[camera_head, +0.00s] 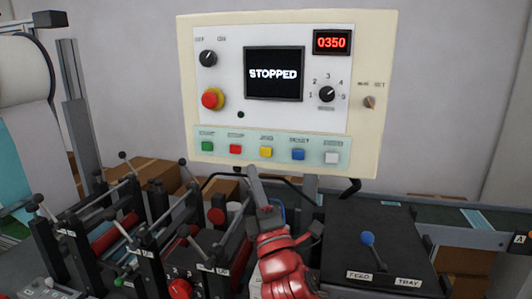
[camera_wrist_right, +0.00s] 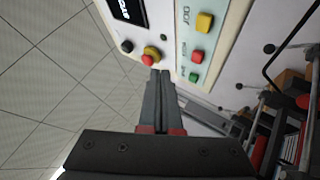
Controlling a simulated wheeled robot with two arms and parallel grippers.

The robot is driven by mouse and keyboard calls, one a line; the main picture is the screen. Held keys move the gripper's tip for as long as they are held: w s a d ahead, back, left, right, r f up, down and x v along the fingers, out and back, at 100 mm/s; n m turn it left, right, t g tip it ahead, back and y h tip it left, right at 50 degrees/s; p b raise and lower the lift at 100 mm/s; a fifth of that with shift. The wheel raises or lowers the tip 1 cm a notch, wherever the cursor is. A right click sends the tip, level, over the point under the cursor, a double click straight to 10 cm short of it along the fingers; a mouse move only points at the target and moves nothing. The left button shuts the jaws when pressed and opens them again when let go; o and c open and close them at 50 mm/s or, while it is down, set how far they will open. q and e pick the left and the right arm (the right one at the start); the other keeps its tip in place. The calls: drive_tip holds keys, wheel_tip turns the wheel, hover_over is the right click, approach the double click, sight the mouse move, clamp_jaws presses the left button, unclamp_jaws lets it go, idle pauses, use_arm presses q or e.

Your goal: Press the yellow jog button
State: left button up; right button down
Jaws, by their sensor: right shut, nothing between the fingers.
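The yellow jog button (camera_head: 266,152) is in the middle of the button row on the control panel (camera_head: 387,90). It also shows in the right wrist view (camera_wrist_right: 204,22), at the upper right. My right gripper (camera_head: 253,172) is shut and empty, just below the panel's lower edge and slightly left of the yellow button in the head view. In the right wrist view its closed fingers (camera_wrist_right: 160,76) point at the panel, with the yellow button up and to the right of the tips. I cannot tell the exact gap to the panel. My left gripper is not in view.
Beside the yellow button are a red button (camera_head: 235,149) and a blue button (camera_head: 297,154). A red emergency stop (camera_head: 212,98) sits above. The screen (camera_head: 273,73) reads STOPPED. Machine rollers and levers stand at lower left; a feed tray lever (camera_head: 368,239) is at right.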

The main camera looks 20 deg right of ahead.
sight(263, 148)
drive_tip(key=shift+w+d+p, duration=0.35)
drive_tip(key=shift+w+d, duration=0.5)
drive_tip(key=shift+w, duration=0.35)
drive_tip(key=shift+w+d+p, duration=0.3)
drive_tip(key=shift+w+d, duration=0.5)
drive_tip(key=shift+w, duration=0.4)
drive_tip(key=shift+w+d+p, duration=0.35)
drive_tip(key=shift+w+d, duration=0.5)
drive_tip(key=shift+w, duration=0.35)
drive_tip(key=shift+w+d, duration=0.25)
drive_tip(key=shift+w, duration=0.1)
drive_tip(key=shift+w+d, duration=0.25)
drive_tip(key=shift+w, duration=0.15)
drive_tip(key=shift+s, duration=0.1)
idle(0.4)
drive_tip(key=shift+s+a+f+b, duration=0.1)
drive_tip(key=shift+s+a+b, duration=0.15)
drive_tip(key=shift+s+b, duration=0.15)
drive_tip(key=shift+s+a, duration=0.2)
drive_tip(key=shift+s, duration=0.05)
